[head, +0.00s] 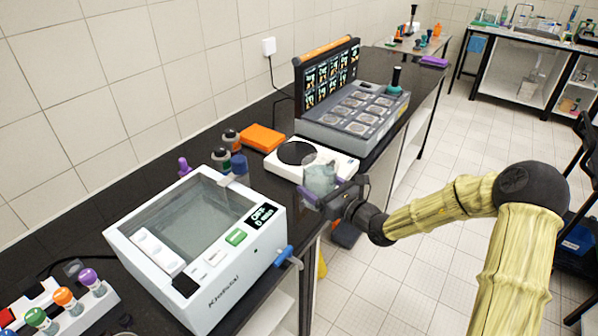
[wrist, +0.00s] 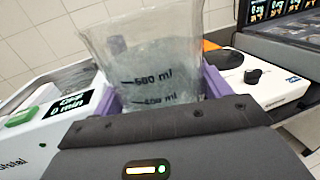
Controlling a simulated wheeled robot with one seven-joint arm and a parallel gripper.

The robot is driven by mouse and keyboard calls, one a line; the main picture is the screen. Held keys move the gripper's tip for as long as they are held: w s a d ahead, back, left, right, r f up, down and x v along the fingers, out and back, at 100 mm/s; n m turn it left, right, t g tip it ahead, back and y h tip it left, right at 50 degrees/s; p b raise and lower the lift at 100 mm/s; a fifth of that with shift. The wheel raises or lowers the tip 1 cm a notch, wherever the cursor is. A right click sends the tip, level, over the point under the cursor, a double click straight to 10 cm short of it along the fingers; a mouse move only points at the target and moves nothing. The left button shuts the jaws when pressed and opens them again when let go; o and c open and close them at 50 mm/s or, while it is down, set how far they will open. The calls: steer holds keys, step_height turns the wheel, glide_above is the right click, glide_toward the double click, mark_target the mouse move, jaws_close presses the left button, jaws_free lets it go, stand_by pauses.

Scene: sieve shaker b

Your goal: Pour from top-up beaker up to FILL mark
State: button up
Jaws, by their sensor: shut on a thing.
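My gripper (head: 322,196) is shut on a clear beaker (head: 320,177), with its purple fingers on either side. The beaker (wrist: 150,55) fills the upper middle of the wrist view; it bears dark ml marks and holds clear, pale liquid. It looks roughly upright, above the bench's front edge and right of the white bath. The white bath (head: 215,282) has an open-looking basin with a grey interior, a black display and a green button. Its display (wrist: 72,104) also shows at the left of the wrist view. I cannot make out a FILL mark or the water level.
A white unit with a black round plate (head: 297,153) stands behind the beaker. A grey console with a screen (head: 352,118) is farther back. A blue tap (head: 285,256) juts from the bath's right side. Colour-capped bottles (head: 66,298) stand at front left; an orange box (head: 262,137) lies near the wall.

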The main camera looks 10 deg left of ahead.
steer(key=s+d+f+m+t+h, duration=0.2)
steer(key=d+f+m+t+h, duration=0.35)
steer(key=d+f, duration=1)
steer(key=s+d+f+m+t+h+b, duration=0.1)
steer(key=s+d+f+h, duration=0.3)
steer(key=f, duration=0.5)
steer(key=s+d+f+m+t+h+b, duration=0.1)
steer(key=s+d+f+m+h+b, duration=0.3)
steer(key=f, duration=0.5)
steer(key=shift+s+d+f+h+b, duration=0.15)
steer(key=shift+s+d+h+b, duration=0.3)
steer(key=shift+s+h, duration=0.3)
